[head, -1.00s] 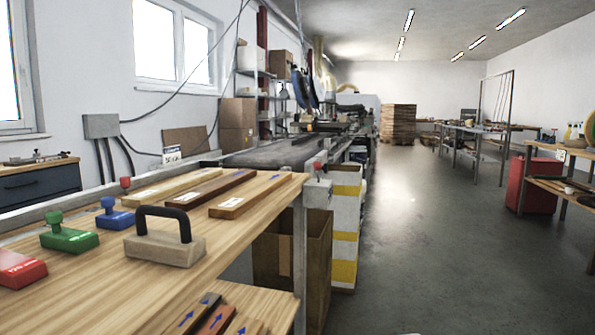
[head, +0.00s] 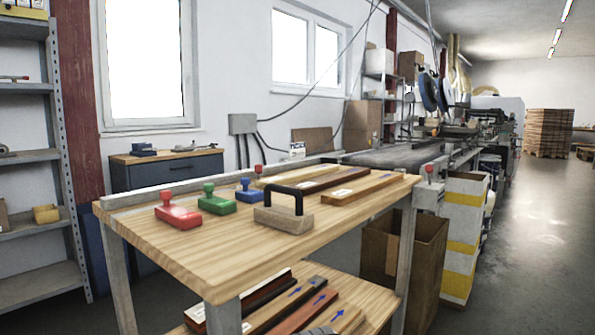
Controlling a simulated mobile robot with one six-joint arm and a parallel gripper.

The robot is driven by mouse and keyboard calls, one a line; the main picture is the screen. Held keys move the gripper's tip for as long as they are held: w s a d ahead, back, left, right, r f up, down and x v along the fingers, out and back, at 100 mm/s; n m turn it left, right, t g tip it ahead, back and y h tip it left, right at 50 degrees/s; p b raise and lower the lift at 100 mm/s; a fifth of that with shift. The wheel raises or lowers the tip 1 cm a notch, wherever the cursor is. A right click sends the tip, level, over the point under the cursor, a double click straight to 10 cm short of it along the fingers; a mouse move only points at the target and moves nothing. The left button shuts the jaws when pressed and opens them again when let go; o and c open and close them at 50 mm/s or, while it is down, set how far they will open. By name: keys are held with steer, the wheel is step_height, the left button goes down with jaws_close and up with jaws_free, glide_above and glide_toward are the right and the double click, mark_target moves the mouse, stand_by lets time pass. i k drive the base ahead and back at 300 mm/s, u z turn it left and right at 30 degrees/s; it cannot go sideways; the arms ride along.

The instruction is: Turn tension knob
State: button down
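I cannot make out for certain which part is the tension knob. A small red-topped knob or button (head: 429,169) sits on a grey box (head: 429,197) at the right end of the wooden table. The dark conveyor belt (head: 385,157) runs behind the table toward the back right, and its far parts are too small to read. My gripper is not in view.
The wooden table (head: 200,255) bears red (head: 180,216), green (head: 216,204) and blue (head: 249,193) stamps, a handled block (head: 284,220) and wooden strips. A cardboard box (head: 420,250) stands beside it. A shelf (head: 45,155) is at left. The right floor (head: 530,230) is clear.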

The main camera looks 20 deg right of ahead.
mark_target(444, 173)
steer(key=u, duration=1.15)
steer(key=k, duration=1.45)
steer(key=z, duration=2.05)
steer(key=i, duration=1)
steer(key=z, duration=0.05)
